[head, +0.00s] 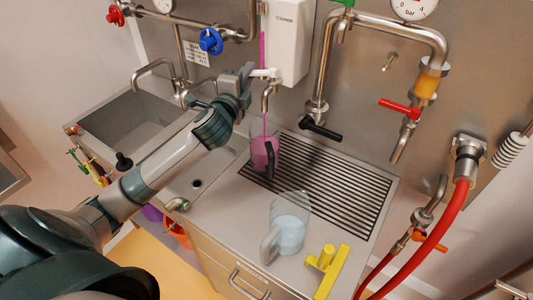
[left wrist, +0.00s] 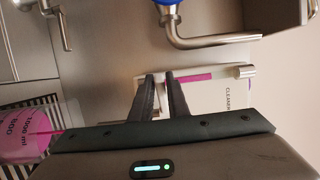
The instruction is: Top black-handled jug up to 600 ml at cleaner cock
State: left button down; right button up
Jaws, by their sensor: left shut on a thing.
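The black-handled jug (head: 258,152) stands under the cleaner cock (head: 267,88) on the slatted drainer, with pink liquid in it. A thin pink stream (head: 264,126) runs from the spout into it. In the left wrist view the jug (left wrist: 18,135) is cut off at the left edge; its 1000 ml and 800 marks show, but I cannot read the liquid level. My left gripper (head: 248,74) is shut on the cock's lever (head: 265,73), below the white CLEANER box (head: 289,40). Its fingers (left wrist: 160,88) also show in the left wrist view. My right gripper is out of view.
A second jug (head: 290,228) with a pale handle and light blue liquid stands in front, beside a yellow squeegee (head: 328,268). A black-handled tap (head: 320,129) hangs over the drainer (head: 340,185). A sink (head: 128,122) is at the left, a red hose (head: 440,235) at the right.

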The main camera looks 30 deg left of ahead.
pick_arm(q)
jog(key=shift+a+r, duration=0.1)
jog(key=shift+x, duration=0.8)
jog(key=shift+a, duration=0.15)
